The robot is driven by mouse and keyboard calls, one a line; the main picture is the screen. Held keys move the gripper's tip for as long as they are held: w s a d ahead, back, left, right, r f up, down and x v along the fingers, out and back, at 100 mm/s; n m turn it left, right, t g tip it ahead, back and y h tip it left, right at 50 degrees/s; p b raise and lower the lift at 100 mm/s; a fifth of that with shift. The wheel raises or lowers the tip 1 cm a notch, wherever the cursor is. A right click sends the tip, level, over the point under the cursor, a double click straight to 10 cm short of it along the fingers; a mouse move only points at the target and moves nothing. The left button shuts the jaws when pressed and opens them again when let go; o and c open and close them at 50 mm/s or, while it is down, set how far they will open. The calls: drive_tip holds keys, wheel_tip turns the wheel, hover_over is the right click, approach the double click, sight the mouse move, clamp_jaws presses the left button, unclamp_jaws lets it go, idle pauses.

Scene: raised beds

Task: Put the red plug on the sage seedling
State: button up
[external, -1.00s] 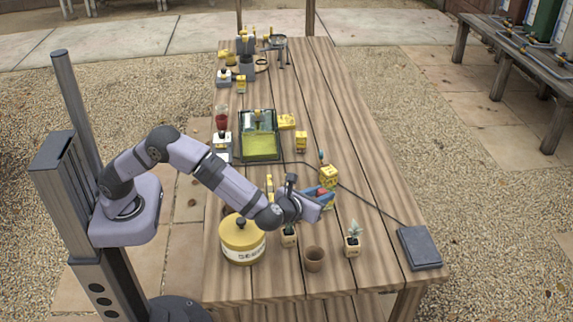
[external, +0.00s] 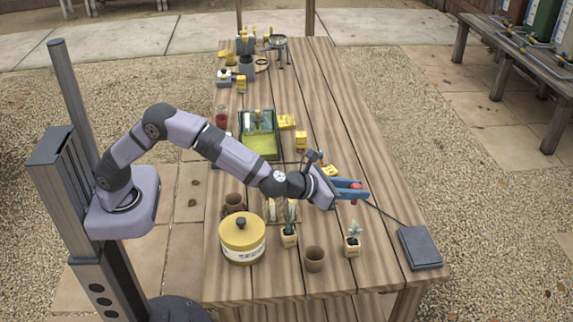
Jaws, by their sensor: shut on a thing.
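My gripper (external: 358,190) is at the end of the outstretched arm, above the right part of the table. Its blue fingers are shut on the red plug (external: 355,187), which is partly hidden between them. A seedling with pale grey-green leaves (external: 353,238) stands upright in a small cream block pot, below and in front of the gripper; by its leaves it looks like the sage. A darker green seedling (external: 289,236) in a similar pot stands further left. The gripper is apart from both.
A yellow canister (external: 242,241) and an empty brown pot (external: 314,259) stand near the front. Another brown pot (external: 234,201) is behind the canister. A dark grey slab (external: 419,248) lies at the right edge. A green tray (external: 259,146) and yellow boxes (external: 301,140) are further back.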

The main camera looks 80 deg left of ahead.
drive_tip(key=d+m+h, duration=0.1)
drive_tip(key=d, duration=0.1)
drive_tip(key=d+f+h, duration=0.1)
drive_tip(key=d, duration=0.1)
drive_tip(key=shift+w+f+m, duration=0.1)
drive_tip(key=shift+f+m, duration=0.1)
drive_tip(key=shift+m, duration=0.2)
hover_over(350, 241)
drive_tip(key=shift+w+f, duration=0.15)
drive_tip(key=shift+f, duration=2.3)
drive_tip(key=shift+w+f, duration=0.1)
drive_tip(key=shift+f, duration=2.35)
drive_tip(key=shift+f+b, duration=0.25)
drive_tip(key=shift+b, duration=0.25)
drive_tip(key=o, duration=1)
drive_tip(key=shift+r, duration=0.15)
drive_tip(key=shift+r+p, duration=0.2)
drive_tip(key=shift+p, duration=0.25)
drive_tip(key=shift+s+b, duration=0.3)
drive_tip(key=b+v, duration=0.2)
drive_tip(key=v, duration=0.9)
drive_tip(key=shift+s, duration=0.2)
